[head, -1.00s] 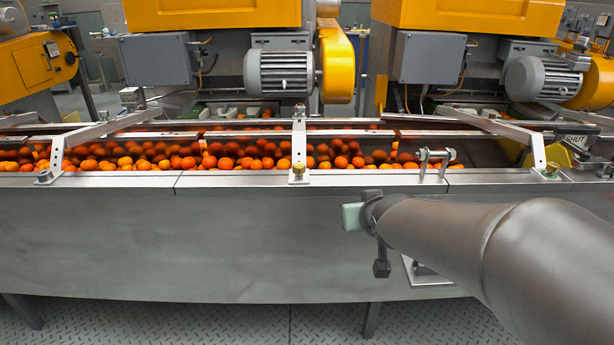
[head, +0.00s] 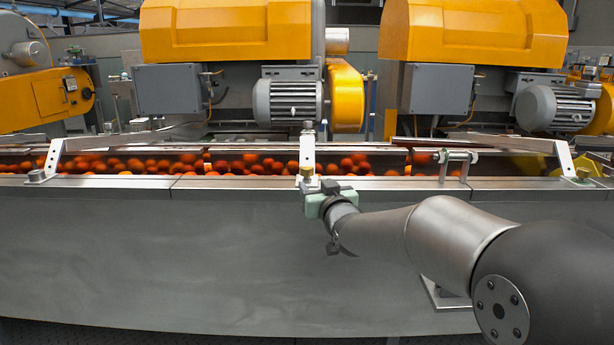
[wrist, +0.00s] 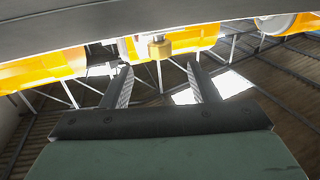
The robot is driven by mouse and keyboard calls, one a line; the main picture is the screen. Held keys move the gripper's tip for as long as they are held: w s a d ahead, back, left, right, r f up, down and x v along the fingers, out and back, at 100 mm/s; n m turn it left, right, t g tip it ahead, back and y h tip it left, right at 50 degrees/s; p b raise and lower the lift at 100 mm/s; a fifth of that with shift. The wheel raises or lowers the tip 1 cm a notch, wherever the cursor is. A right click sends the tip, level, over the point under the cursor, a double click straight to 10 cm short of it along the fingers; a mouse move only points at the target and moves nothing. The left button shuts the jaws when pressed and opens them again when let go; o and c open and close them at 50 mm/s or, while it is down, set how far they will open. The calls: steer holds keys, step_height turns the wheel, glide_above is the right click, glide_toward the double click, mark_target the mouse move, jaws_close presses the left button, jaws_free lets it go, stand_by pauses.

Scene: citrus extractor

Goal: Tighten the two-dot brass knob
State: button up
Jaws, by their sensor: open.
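A brass knob (head: 307,171) sits at the foot of the middle bracket (head: 307,148) on the trough's front ledge. Its dot marks are too small to make out. My gripper (head: 311,187) is just in front of and below this knob in the head view and hides part of the bracket's foot. In the wrist view the brass knob (wrist: 160,47) hangs from a grey edge, centred between the two spread fingers of my gripper (wrist: 159,72) and slightly beyond their tips. The fingers are open, apart from the knob, and hold nothing.
Other brackets with small knobs stand at the left (head: 36,175) and right (head: 582,173). A roller clamp (head: 456,160) is right of the middle bracket. Oranges (head: 130,164) lie in the trough behind the steel ledge (head: 240,184). Yellow machines (head: 232,30) stand behind.

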mark_target(309, 175)
steer(key=x, duration=1)
steer(key=shift+w+b, duration=0.1)
steer(key=shift+b, duration=0.2)
steer(key=c, duration=0.9)
